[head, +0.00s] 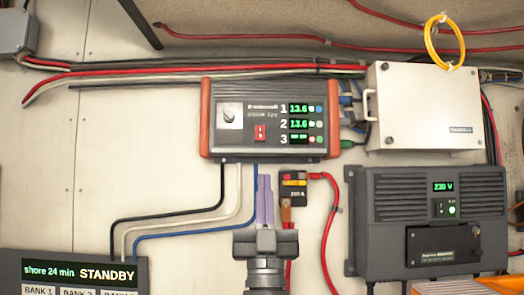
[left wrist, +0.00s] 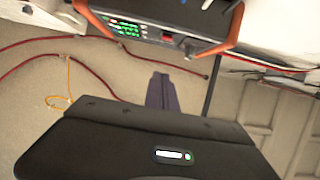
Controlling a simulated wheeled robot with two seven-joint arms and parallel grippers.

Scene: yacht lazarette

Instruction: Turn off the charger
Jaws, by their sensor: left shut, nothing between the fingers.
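The charger (head: 270,118) is a dark box with orange-red end caps, mounted on the wall. It has a rotary knob (head: 229,116), a red rocker switch (head: 260,132) and green displays in rows 1, 2 and 3; rows 1 and 2 read 13.6 and row 3 shows dashes. My left gripper (head: 264,182) points upward just below the charger, its purple-grey fingers shut and empty. In the left wrist view the fingers (left wrist: 162,90) stand below the charger (left wrist: 150,28), with a visible gap. My right gripper is in neither view.
A fuse block (head: 293,186) with a red cable (head: 330,225) sits right of the fingers. A grey 230 V unit (head: 385,225) and a white box (head: 425,105) are at right. A STANDBY panel (head: 75,272) is lower left. Black, white and blue cables (head: 190,233) hang below the charger.

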